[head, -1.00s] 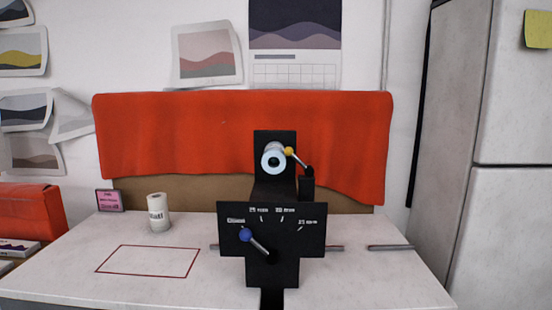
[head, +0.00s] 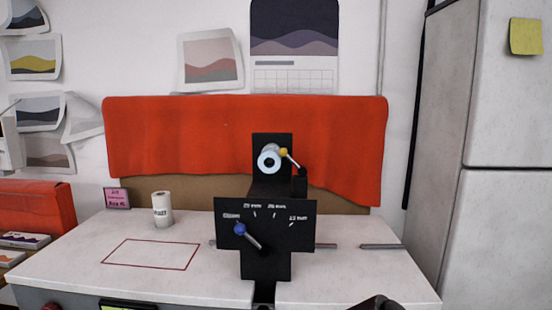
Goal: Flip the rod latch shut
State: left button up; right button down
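The black film device stands upright at the middle of the table. The rod slopes down and right from the knob to a black pivot. A blue-knobbed lever (head: 240,229) sits on the black front plate (head: 265,215) with printed size marks, its knob at the leftmost mark. A dark part of my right arm shows at the bottom edge; its fingers cannot be made out. My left gripper is not in view.
A white canister (head: 162,210) stands at the left on the table (head: 90,265), behind a red outlined rectangle (head: 150,254). A grey rod (head: 381,246) lies at the right. A red cloth (head: 180,135) hangs behind. The front left tabletop is clear.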

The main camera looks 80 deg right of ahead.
aim_at(302, 170)
jog(key=k, duration=0.55)
jog(key=z, duration=0.75)
